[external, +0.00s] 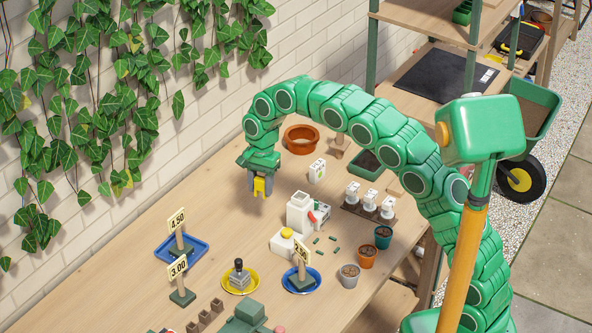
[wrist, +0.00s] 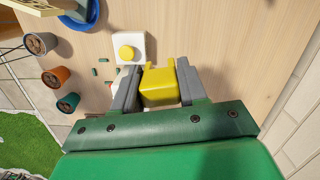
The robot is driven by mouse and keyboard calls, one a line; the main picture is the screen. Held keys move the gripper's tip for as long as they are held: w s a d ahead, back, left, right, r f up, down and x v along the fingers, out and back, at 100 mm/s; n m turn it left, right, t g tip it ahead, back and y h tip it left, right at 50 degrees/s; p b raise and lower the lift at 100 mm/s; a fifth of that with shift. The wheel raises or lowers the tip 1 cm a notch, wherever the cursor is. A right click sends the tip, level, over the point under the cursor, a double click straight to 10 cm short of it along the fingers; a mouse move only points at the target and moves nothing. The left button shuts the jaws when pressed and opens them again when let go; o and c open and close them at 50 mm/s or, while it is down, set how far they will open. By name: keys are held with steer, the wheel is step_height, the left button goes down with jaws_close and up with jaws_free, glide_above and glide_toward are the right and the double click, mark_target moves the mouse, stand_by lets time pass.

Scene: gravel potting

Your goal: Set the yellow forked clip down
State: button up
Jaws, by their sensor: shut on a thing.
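The yellow forked clip (wrist: 160,87) is held between the two grey fingers of my gripper (wrist: 157,76). In the external view the clip (external: 259,186) shows as a small yellow piece at the tip of my gripper (external: 261,190). My gripper points down over the back part of the wooden bench, left of the white seed packet. The clip appears to be clear of the bench top; its exact height is hard to tell. Part of the clip is hidden by the fingers.
A white block with a yellow button (external: 287,233) and a white device (external: 301,213) stand in front of my gripper. A terracotta bowl (external: 302,148) and a seed packet (external: 317,171) stand to the right. A blue tray (external: 190,254) lies front left. Bare bench lies left of my gripper.

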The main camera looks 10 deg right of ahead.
steer(key=w+d+m, duration=0.1)
steer(key=w+d, duration=0.2)
steer(key=d, duration=1.4)
steer(key=w+d+m, duration=0.1)
steer(key=w+d, duration=0.3)
steer(key=d, duration=1.4)
steer(key=f, duration=0.4)
steer(key=shift+s+a+f, duration=0.1)
steer(key=shift+a+f, duration=0.05)
steer(key=shift+a, duration=0.2)
steer(key=shift+w+a+f, duration=0.1)
steer(key=shift+w+f, duration=0.15)
steer(key=shift+f, duration=0.2)
steer(key=w+a+f, duration=0.1)
steer(key=w+f, duration=0.1)
steer(key=w, duration=0.1)
steer(key=w+f, duration=0.3)
steer(key=w, duration=0.1)
steer(key=w+a+f, duration=0.1)
steer(key=w+f, duration=0.1)
steer(key=w, duration=0.2)
steer(key=shift+w+a+f, duration=0.25)
steer(key=shift+a+f, duration=0.05)
steer(key=shift+f, duration=0.1)
steer(key=shift+w+a+f, duration=0.15)
steer(key=shift+w+f, duration=0.55)
steer(key=shift+f, duration=0.05)
steer(key=shift+w+f, duration=0.2)
steer(key=shift+f, duration=1.6)
